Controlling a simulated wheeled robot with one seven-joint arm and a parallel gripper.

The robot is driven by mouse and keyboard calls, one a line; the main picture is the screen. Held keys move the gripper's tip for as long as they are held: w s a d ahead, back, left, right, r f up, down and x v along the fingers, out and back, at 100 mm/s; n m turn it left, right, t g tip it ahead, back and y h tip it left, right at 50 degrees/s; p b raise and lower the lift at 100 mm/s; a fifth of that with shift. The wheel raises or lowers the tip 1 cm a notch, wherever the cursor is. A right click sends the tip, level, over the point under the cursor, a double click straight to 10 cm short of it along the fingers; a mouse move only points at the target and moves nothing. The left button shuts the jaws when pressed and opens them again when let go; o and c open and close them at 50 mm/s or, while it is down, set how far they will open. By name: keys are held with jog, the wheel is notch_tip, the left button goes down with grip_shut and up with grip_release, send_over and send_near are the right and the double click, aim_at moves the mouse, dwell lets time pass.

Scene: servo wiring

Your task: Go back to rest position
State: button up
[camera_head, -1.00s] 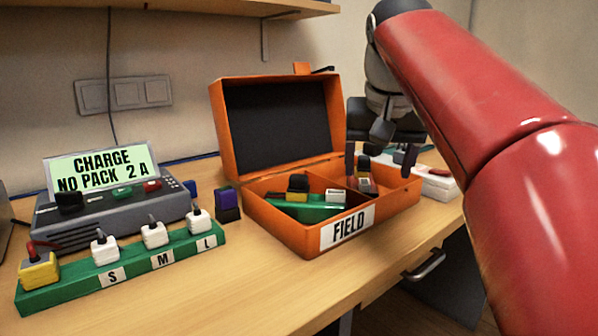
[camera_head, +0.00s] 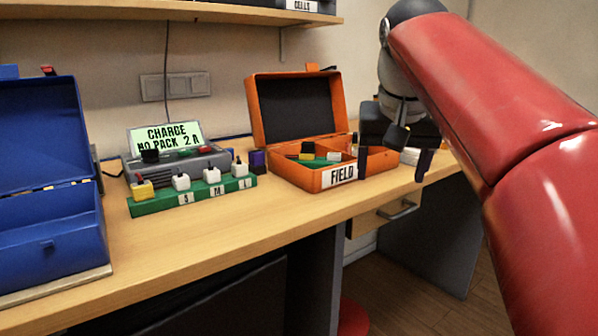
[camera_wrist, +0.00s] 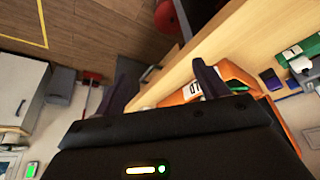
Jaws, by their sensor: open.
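My gripper (camera_head: 392,165) is open and empty, to the right of the orange FIELD case and in front of its right end in the head view. In the wrist view my gripper (camera_wrist: 163,82) shows its two dark fingers spread wide with nothing between them. The orange case (camera_head: 311,181) stands open on the bench, with a green piece and a yellow-and-black piece inside. It also shows in the wrist view (camera_wrist: 236,72), partly behind one finger. My red arm reaches in from the right.
An open blue case (camera_head: 45,262) stands at left. A grey charger (camera_head: 133,166) with a sign reading "CHARGE NO PACK 2 A" sits behind a green rack (camera_head: 205,196) of several plugs. A drawer handle (camera_head: 398,210) juts from the bench front. A shelf runs above.

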jog(key=s+f, duration=0.6)
jog(key=f, duration=0.3)
jog(key=s+f+n, duration=0.1)
jog(key=s+f, duration=0.5)
jog(key=f, duration=0.3)
jog(key=s+f+t, duration=0.1)
jog(key=s+f, duration=0.5)
jog(key=f, duration=0.3)
jog(key=shift+d+n+y, duration=0.4)
